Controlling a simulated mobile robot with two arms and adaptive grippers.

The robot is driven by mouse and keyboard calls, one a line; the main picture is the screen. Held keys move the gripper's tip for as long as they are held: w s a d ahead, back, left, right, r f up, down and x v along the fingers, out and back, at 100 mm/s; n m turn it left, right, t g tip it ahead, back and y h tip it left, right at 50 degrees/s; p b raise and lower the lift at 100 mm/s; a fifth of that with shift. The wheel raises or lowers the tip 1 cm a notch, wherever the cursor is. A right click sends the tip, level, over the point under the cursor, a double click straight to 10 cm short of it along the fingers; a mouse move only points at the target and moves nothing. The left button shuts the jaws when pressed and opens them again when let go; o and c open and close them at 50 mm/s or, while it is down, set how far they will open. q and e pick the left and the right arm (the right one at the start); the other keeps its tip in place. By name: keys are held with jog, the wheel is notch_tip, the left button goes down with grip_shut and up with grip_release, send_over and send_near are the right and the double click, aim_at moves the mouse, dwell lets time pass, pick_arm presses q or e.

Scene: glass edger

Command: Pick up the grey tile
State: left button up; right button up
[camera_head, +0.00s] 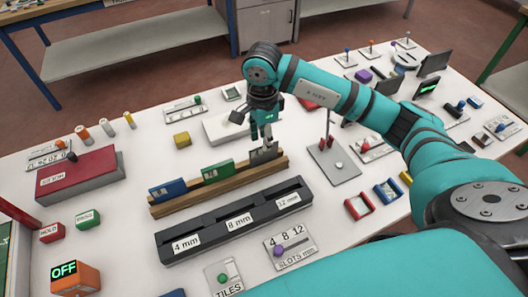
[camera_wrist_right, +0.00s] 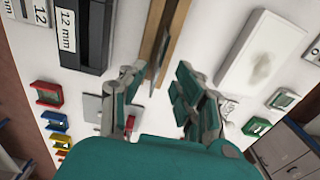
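The grey tile (camera_head: 264,154) stands upright at the right end of a wooden rack (camera_head: 165,208), in line with a green tile (camera_head: 218,172) and a blue tile (camera_head: 168,190). My right gripper (camera_head: 262,138) points down just above the grey tile. In the right wrist view, the fingers of my right gripper (camera_wrist_right: 157,95) are spread apart with nothing between their tips that I can see held. The grey tile (camera_wrist_right: 159,62) shows there as a thin plate ahead of the gap. My left gripper is in neither view.
A dark slotted block (camera_head: 218,228) marked 4, 8 and 12 mm lies in front of the rack. A white plate (camera_head: 218,126) lies behind it. A grey stand with upright rods (camera_head: 333,164) is close on the right. A red box (camera_head: 80,176) stands left.

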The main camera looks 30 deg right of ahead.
aim_at(264, 156)
notch_tip(264, 156, down, 5)
jog(key=shift+s+d+r+p, duration=0.1)
jog(key=shift+d+r+p, duration=0.05)
jog(key=shift+p, duration=1.05)
jog(key=shift+f, duration=0.5)
grip_shut()
